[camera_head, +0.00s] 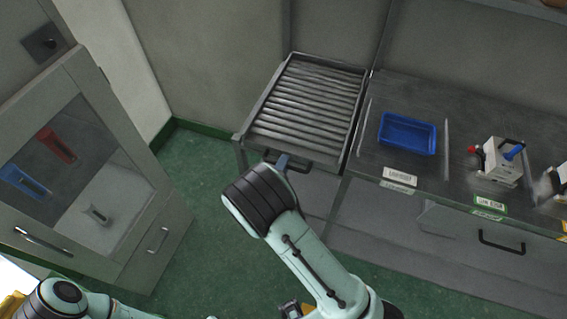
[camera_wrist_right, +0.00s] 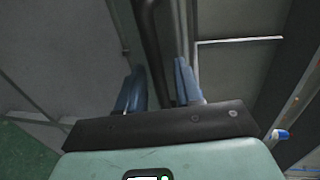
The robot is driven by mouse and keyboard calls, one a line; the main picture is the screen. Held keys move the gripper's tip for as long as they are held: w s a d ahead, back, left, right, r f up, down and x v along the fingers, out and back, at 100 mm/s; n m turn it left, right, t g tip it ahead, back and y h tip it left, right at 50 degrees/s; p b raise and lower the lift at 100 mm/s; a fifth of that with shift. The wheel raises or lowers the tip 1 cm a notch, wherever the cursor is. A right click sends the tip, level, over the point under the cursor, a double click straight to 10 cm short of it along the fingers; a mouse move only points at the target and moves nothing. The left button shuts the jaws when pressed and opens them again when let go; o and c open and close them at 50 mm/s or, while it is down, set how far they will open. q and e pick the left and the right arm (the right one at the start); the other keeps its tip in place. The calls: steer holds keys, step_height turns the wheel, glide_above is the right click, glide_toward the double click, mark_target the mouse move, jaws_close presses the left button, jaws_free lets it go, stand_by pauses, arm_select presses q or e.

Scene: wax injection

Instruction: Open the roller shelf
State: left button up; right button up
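The roller shelf (camera_head: 308,98), a grey metal frame with several rollers, is at the upper middle of the head view. Its dark handle (camera_head: 303,167) is on the front edge. My right gripper (camera_head: 283,160) is at this handle, its blue-grey fingers partly hidden by my wrist. In the right wrist view the two fingers (camera_wrist_right: 158,88) stand apart. A dark bar, likely the handle (camera_wrist_right: 151,45), runs between them; I see gaps beside it and cannot tell whether either finger touches it. My left gripper is outside the view; only part of that arm shows.
Right of the shelf, a grey counter (camera_head: 380,157) carries a blue tray (camera_head: 407,134) and a white device (camera_head: 500,161). A drawer handle (camera_head: 501,243) is below. A glass-door cabinet (camera_head: 160,215) stands at left. Green floor (camera_head: 205,250) lies clear between.

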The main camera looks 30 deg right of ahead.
steer(key=shift+w+d+f, duration=0.1)
steer(key=shift+w+d, duration=0.15)
steer(key=shift+d, duration=0.05)
steer(key=shift+c, duration=0.3)
jaws_close()
